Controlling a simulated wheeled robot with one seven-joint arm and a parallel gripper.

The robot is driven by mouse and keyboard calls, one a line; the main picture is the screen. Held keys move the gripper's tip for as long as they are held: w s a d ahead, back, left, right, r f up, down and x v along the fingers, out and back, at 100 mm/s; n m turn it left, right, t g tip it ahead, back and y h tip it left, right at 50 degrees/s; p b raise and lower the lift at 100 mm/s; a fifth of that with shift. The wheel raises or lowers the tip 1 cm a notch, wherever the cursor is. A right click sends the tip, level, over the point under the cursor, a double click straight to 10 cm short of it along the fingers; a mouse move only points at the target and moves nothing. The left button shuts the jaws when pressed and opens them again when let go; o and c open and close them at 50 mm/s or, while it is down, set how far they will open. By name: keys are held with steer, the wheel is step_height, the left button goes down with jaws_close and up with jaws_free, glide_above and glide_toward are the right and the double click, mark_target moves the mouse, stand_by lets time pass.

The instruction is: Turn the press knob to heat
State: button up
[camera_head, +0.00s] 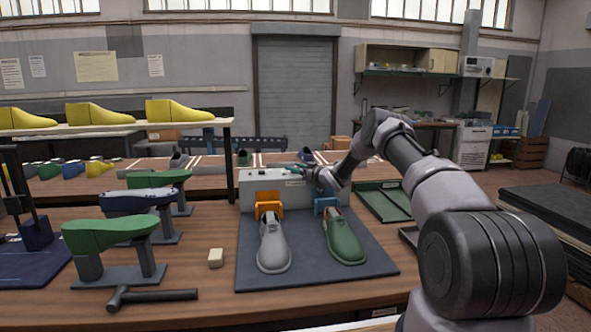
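The press (258,190) is a pale grey box at the back of a dark mat on the wooden table. An orange clamp (268,209) and a blue clamp (325,205) stick out of its front. A grey shoe form (273,246) lies in front of the orange clamp, and a green shoe form (344,240) in front of the blue one. My arm reaches in from the right, and my gripper (308,177) is at the press's upper right part. The fingers are too small to read, and the knob cannot be made out; the gripper may cover it.
Green lasts on stands (110,233) and a hammer (150,296) are at the left. A small cream block (216,257) lies left of the dark mat (300,278). A green tray (385,203) is right of the press. Yellow lasts (178,110) stand on a shelf behind.

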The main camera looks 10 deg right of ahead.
jaws_close()
steer(key=shift+m+t+h, duration=0.3)
steer(key=shift+h, duration=0.1)
steer(key=m+t+h, duration=0.2)
steer(key=m+h, duration=0.1)
steer(key=h, duration=0.1)
steer(key=shift+a+h, duration=0.1)
steer(key=shift+h, duration=0.3)
steer(key=shift+m+t+h, duration=0.5)
steer(key=shift+m+h, duration=1.4)
steer(key=shift+h, duration=0.7)
steer(key=shift+o, duration=2.2)
jaws_free()
